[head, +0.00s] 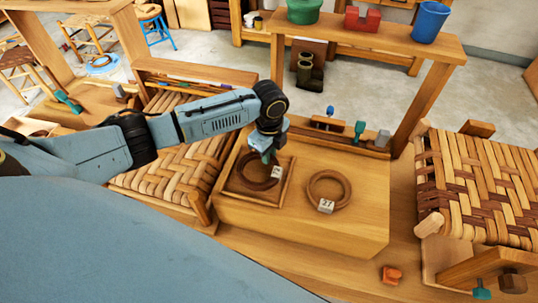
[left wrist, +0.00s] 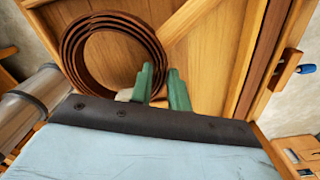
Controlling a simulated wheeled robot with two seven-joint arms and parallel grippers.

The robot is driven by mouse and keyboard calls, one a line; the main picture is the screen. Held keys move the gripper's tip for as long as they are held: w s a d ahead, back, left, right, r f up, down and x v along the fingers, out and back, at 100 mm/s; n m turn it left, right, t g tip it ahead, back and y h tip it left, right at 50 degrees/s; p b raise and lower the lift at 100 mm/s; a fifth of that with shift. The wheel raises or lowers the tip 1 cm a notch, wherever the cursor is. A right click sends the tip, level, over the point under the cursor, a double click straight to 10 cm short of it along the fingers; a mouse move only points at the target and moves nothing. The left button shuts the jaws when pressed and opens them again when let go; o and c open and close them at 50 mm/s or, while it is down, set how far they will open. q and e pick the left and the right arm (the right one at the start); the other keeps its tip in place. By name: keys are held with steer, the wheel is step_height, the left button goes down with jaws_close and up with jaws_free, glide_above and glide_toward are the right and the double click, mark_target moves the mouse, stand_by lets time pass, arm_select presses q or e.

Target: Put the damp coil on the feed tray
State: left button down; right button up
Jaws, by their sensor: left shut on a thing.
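The damp coil, a dark brown ring of several turns with a pale tag, is at the feed tray (head: 288,186), a shallow square wooden tray with a raised rim. The coil (head: 252,181) lies within the rim in the head view; I cannot tell whether it touches the tray floor. My left gripper (head: 270,157) is shut on the coil's edge beside the tag. In the left wrist view its green fingers (left wrist: 166,88) are at the near edge of the coil (left wrist: 70,50). The fingers partly hide that edge. My right gripper is not in view.
A lighter coil (head: 345,195) tagged 27 lies right of the tray on the wooden bench (head: 300,237). Small tools and blocks (head: 359,130) line the bench's back. A woven seat (head: 480,190) stands right. An orange block (head: 391,275) lies in front.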

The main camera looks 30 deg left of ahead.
arm_select(q)
steer(key=shift+f, duration=0.75)
steer(key=shift+f, duration=0.1)
steer(key=c, duration=1.3)
jaws_free()
step_height(320, 180, up, 12)
steer(key=shift+r, duration=0.15)
